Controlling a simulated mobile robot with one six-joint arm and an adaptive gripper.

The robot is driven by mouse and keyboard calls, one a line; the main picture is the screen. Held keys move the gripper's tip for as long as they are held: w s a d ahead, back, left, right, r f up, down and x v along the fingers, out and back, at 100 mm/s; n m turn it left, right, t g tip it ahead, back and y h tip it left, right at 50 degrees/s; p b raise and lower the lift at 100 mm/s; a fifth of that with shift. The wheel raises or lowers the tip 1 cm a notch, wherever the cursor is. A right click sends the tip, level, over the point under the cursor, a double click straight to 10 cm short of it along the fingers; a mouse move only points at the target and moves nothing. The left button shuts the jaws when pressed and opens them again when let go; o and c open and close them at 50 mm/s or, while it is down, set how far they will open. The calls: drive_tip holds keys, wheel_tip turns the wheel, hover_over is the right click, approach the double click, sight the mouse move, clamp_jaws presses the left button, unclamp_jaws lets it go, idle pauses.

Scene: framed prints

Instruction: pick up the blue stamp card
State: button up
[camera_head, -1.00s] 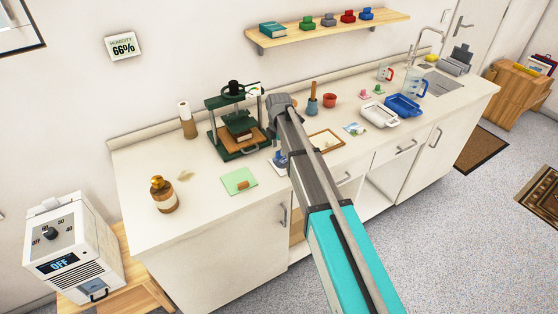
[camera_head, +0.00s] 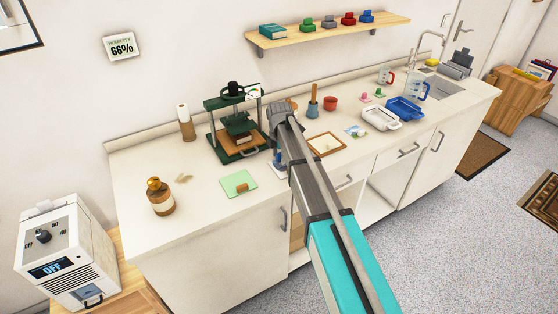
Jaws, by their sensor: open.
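On the counter, a small blue item on a pale card (camera_head: 279,161) shows at the left edge of my arm. It may be the blue stamp card, but my arm covers much of it and I cannot tell for sure. Another card (camera_head: 356,131) with a blue and green picture lies flat farther right. My arm reaches over the counter's front edge, with its grey end near the green press. My gripper's fingers are hidden behind the arm, so I cannot see them or anything between them.
The green press (camera_head: 235,125) stands left of my arm. A green mat (camera_head: 238,183) and brown bottle (camera_head: 160,197) are farther left. A wooden frame (camera_head: 326,144), white tray (camera_head: 381,118) and blue tray (camera_head: 404,108) lie right. A shelf (camera_head: 335,33) holds coloured stamps above.

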clamp_jaws()
drive_tip(key=shift+r, duration=0.1)
idle(0.4)
wheel_tip(320, 180, up, 3)
drive_tip(key=p, duration=0.2)
drive_tip(key=shift+f+p, duration=0.2)
drive_tip(key=shift+p, duration=0.2)
drive_tip(key=s+d+r+p, duration=0.5)
drive_tip(key=s+r+p, duration=0.5)
drive_tip(key=s, duration=0.3)
drive_tip(key=shift+a+r, duration=0.1)
